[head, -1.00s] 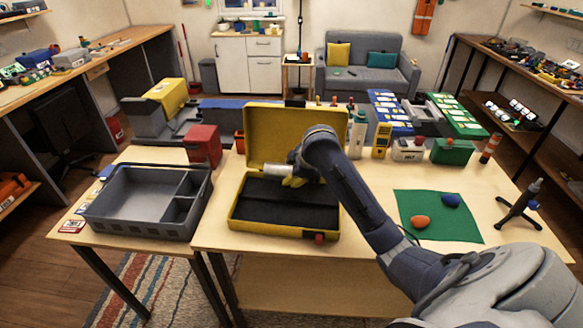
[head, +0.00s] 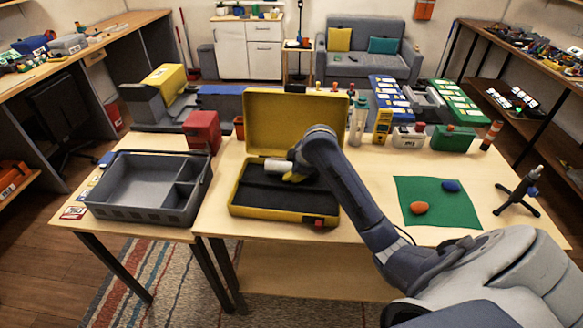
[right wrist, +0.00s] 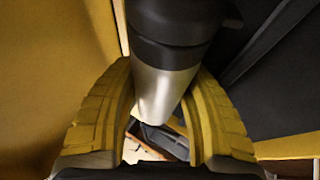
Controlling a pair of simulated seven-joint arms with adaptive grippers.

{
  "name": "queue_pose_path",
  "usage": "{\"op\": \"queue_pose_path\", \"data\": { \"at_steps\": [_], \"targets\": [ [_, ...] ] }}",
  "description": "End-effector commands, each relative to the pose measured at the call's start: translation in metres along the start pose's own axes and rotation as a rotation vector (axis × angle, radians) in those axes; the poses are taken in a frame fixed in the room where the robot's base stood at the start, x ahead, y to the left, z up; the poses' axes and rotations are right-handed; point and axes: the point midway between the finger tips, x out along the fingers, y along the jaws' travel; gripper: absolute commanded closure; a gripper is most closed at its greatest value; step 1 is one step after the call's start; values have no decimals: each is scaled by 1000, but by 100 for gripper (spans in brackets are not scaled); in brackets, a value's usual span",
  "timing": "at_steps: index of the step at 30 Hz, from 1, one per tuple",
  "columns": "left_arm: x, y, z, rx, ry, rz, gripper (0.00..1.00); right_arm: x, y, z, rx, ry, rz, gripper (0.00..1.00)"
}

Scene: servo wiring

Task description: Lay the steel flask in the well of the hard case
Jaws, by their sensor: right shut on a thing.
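The yellow hard case (head: 262,213) lies open on the table in the head view, its lid standing up at the back. Dark foam (head: 272,194) lines its base. The steel flask (head: 278,165) shows as a short silvery piece near the back of the base, before the lid. My right gripper (head: 294,176) is shut on it; the arm hides part of the case. In the right wrist view, yellow fingers (right wrist: 166,78) close around the flask's silver body (right wrist: 158,92), with its dark end beyond them. I cannot tell whether the flask touches the foam. My left gripper is out of view.
A grey divided tote (head: 140,215) stands left of the case, with a red box (head: 202,131) behind it. A green mat (head: 438,218) with orange and blue lumps and a small tripod (head: 520,192) are to the right. Bottles and boxes line the table's back.

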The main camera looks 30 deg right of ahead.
Motion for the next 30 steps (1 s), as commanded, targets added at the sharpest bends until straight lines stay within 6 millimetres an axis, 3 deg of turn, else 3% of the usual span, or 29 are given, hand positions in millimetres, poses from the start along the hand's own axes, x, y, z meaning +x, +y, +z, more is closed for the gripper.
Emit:
{"op": "queue_pose_path", "data": {
  "at_steps": [29,30],
  "targets": [
    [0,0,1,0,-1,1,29,9,-7,4,0,-2,-3,100],
    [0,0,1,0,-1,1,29,9,-7,4,-1,-2,-4,51]
  ]
}}
